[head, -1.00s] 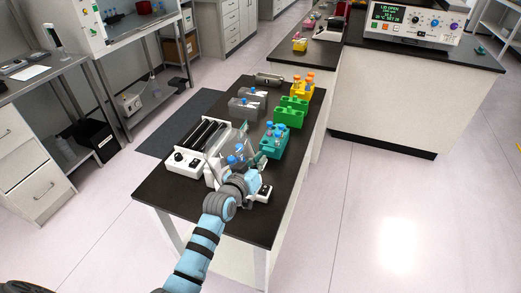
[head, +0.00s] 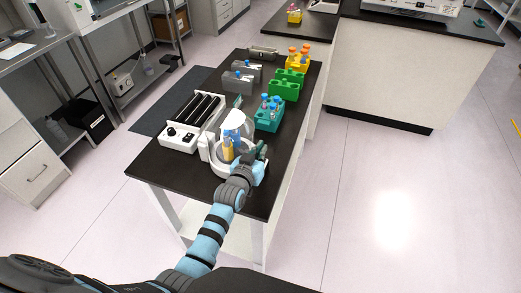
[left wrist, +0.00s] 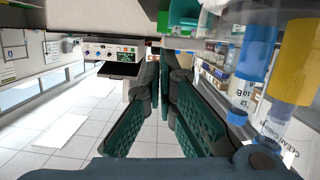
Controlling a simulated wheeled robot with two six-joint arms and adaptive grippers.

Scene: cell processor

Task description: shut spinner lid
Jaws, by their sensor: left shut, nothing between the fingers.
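The spinner (head: 220,171) is a small white device near the front of the dark table. Its pale lid (head: 234,121) stands raised at the back of the bowl, so the spinner is open. Tubes with yellow and blue parts (head: 229,149) stand in the bowl; they also show large at the right of the left wrist view (left wrist: 299,62). My left gripper (head: 263,152) is at the right side of the spinner, its fingers shut and empty, beside the bowl. In the left wrist view its green finger pads (left wrist: 165,70) meet near the tips. My right gripper is not in view.
A white device with black rollers (head: 192,118) stands left of the spinner. A teal rack with tubes (head: 268,118) is close behind the gripper; green (head: 286,86) and yellow (head: 298,62) racks stand farther back. The table's front right corner is bare.

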